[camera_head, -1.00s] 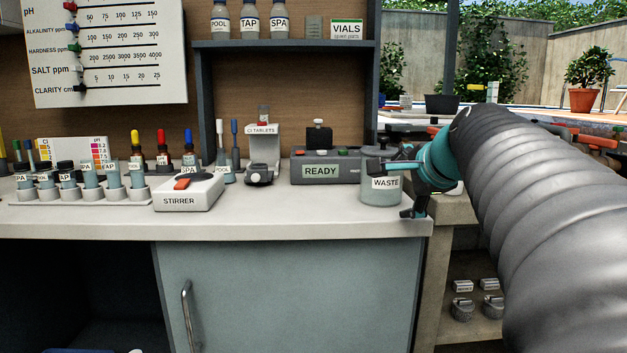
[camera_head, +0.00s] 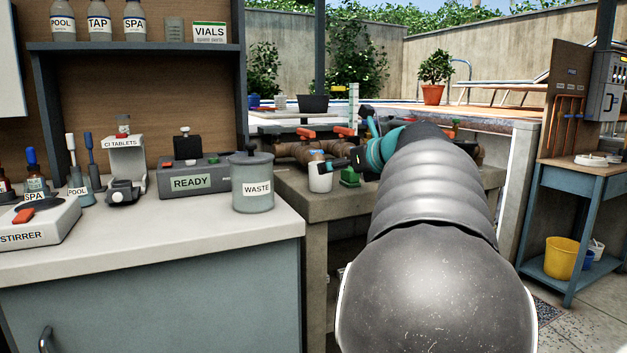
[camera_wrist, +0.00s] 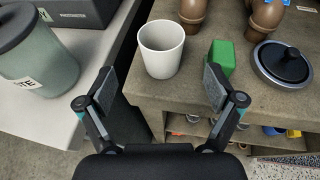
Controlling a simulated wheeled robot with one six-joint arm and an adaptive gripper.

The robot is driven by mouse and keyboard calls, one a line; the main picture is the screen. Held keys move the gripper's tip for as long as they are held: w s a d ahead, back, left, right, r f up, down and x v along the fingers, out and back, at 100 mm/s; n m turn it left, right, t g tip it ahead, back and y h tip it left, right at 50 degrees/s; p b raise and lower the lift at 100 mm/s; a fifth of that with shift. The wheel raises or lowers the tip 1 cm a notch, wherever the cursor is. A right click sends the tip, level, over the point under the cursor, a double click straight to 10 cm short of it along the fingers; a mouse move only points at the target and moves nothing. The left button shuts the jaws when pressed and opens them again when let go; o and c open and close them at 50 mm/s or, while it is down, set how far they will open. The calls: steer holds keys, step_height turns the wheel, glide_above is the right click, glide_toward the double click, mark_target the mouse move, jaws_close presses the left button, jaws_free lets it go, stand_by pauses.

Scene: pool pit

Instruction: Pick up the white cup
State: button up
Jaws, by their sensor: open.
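The white cup (camera_wrist: 161,58) stands upright and empty on the stone bench, just beyond and between my open fingertips in the wrist view. My gripper (camera_wrist: 160,90) is open, with one finger on each side and nothing between them. In the head view the cup (camera_head: 320,178) is near the bench's left end, and my gripper (camera_head: 346,142) is beside and above it, its near finger partly overlapping the cup. I cannot tell from the pictures whether that finger touches it.
A green block (camera_wrist: 222,56) stands close to the cup's right. A grey round lid with a black knob (camera_wrist: 284,64) lies farther right, and brown pipes (camera_wrist: 193,12) are behind. The WASTE jar (camera_head: 253,188) stands on the white counter to the left.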

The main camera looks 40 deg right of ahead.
mark_target(321, 177)
steer(key=shift+x, duration=4.2)
steer(key=shift+d, duration=0.15)
steer(key=c, duration=1)
